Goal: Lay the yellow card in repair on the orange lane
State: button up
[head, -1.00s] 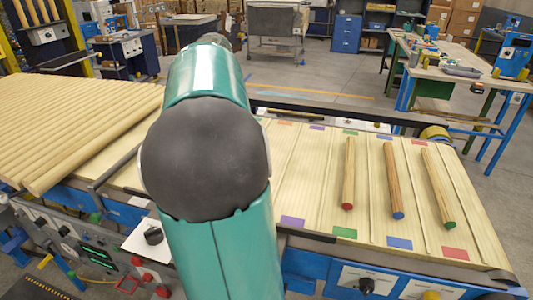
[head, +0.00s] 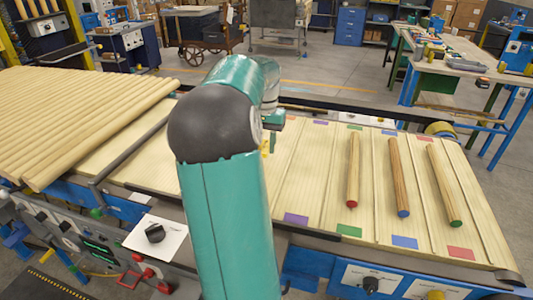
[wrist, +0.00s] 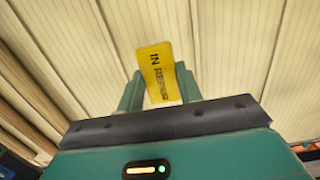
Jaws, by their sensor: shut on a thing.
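The yellow card (wrist: 159,72), printed IN REPAIR, is held between the two fingers of my gripper (wrist: 160,88). In the head view only a small yellow part of the card (head: 267,143) shows beside my arm, above the slatted wood deck. My gripper is shut on the card.
Lanes to the right have green (head: 348,230), blue (head: 404,242) and red (head: 460,252) markers. Three turned rods, with red (head: 352,175), blue (head: 399,180) and green (head: 444,190) ends, lie there. Many pale rods (head: 80,115) fill the left. A dark rail (head: 350,116) runs behind.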

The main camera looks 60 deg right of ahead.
aim_at(268, 164)
jog(key=shift+s+d+f, duration=0.15)
jog(key=shift+d+f, duration=0.05)
jog(key=shift+f, duration=0.05)
jog(key=shift+s+d+f, duration=0.1)
jog(key=shift+d+f, duration=0.05)
jog(key=shift+f, duration=0.8)
jog(key=shift+s+d+f, duration=0.1)
jog(key=shift+d+f, duration=0.05)
jog(key=shift+f, duration=0.75)
jog(key=shift+w, duration=0.1)
jog(key=shift+f, duration=0.6)
jog(key=o, duration=1)
jog(key=shift+o, duration=0.2)
jog(key=shift+f, duration=0.1)
jog(key=shift+s, duration=0.2)
